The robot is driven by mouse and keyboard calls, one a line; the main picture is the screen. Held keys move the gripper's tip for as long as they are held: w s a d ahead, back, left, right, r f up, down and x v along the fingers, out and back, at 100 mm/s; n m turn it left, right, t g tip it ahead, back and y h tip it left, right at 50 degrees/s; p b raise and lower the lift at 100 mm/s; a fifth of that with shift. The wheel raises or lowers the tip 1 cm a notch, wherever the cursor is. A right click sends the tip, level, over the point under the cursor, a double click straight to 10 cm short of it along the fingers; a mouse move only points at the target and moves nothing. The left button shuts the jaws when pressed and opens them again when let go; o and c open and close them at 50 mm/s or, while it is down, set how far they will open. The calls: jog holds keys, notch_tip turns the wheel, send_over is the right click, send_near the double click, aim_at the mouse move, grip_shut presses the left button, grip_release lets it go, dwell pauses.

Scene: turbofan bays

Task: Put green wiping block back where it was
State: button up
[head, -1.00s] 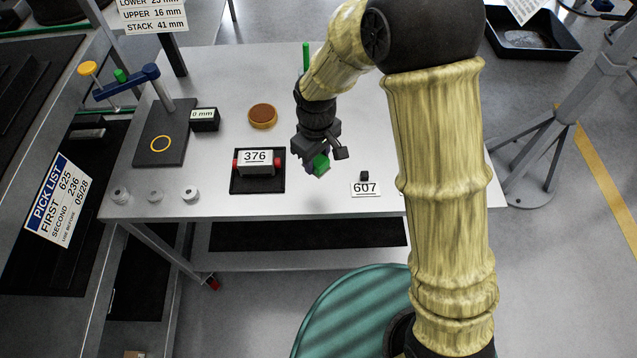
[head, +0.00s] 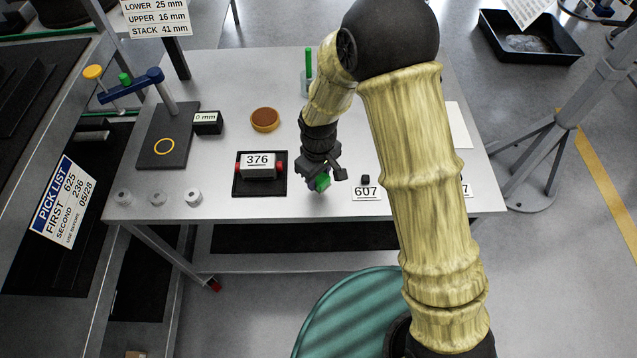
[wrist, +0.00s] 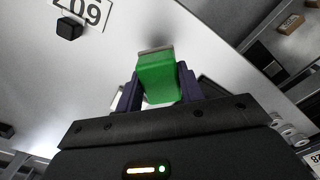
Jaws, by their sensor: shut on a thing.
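A 376 unit with red ends (head: 258,166) stands on a black tray left of my gripper. A round brown-topped dish (head: 265,119) and a post stand (head: 150,150) are farther left. Small round weights (head: 158,198) line the front-left edge.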

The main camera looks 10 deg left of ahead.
aim_at(318, 185)
jog(key=shift+f+p, duration=0.35)
jog(key=shift+f, duration=1.7)
jog(key=shift+f, duration=0.2)
jog(key=o, duration=0.9)
jog(key=shift+o, duration=0.2)
notch_tip(318, 185, up, 12)
jog(key=shift+r+b, duration=0.2)
jog(key=shift+b, duration=0.8)
jog(key=shift+w, duration=0.1)
